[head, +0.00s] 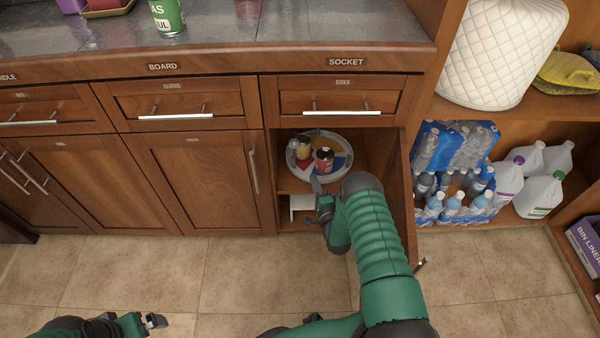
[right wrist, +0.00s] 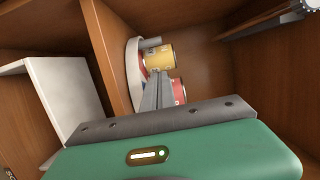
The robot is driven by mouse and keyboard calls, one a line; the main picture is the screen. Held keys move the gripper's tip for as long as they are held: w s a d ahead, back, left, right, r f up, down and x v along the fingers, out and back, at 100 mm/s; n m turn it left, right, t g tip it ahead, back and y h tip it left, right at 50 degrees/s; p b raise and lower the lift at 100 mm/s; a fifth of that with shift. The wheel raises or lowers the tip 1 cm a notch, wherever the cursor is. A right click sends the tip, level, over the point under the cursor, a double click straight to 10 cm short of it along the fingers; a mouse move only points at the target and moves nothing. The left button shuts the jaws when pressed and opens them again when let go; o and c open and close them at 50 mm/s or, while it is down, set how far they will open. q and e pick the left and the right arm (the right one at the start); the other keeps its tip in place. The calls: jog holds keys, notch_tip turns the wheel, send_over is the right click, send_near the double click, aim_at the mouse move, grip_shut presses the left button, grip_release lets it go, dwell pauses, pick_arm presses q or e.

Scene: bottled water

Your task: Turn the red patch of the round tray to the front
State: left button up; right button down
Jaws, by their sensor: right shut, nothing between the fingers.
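The round tray (head: 292,163) sits on a shelf inside the open cabinet, with a pale rim and coloured patches. A blue patch (head: 343,161) shows at its right. Some red (head: 304,168) shows at its front left, partly hidden by the cans. A yellow can (head: 302,147) and a red can (head: 323,160) stand on it.
The cabinet door (head: 405,205) stands open to the right of my right arm. A white object (head: 298,204) is below the tray's shelf. Water bottles (head: 452,207) and jugs (head: 540,197) stand on the right shelf. The floor (head: 220,275) in front is clear.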

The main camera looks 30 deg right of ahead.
jog(key=x, duration=0.1)
jog(key=b+x, duration=0.1)
jog(key=x, duration=0.2)
jog(key=shift+f+b, duration=0.3)
jog(key=shift+b, duration=0.05)
jog(key=w+b, duration=0.1)
jog(key=w+a, duration=0.1)
jog(key=w, duration=0.1)
jog(key=shift+w+a+r+b, duration=0.1)
jog(key=shift+w+a+b, duration=0.2)
jog(key=shift+b, duration=0.1)
jog(key=shift+w+a+r, duration=0.1)
jog(key=shift+w+r, duration=0.05)
jog(key=shift+w, duration=0.15)
jog(key=shift+w+a+b, duration=0.3)
jog(key=shift+w+b, duration=0.1)
jog(key=shift+w, duration=0.35)
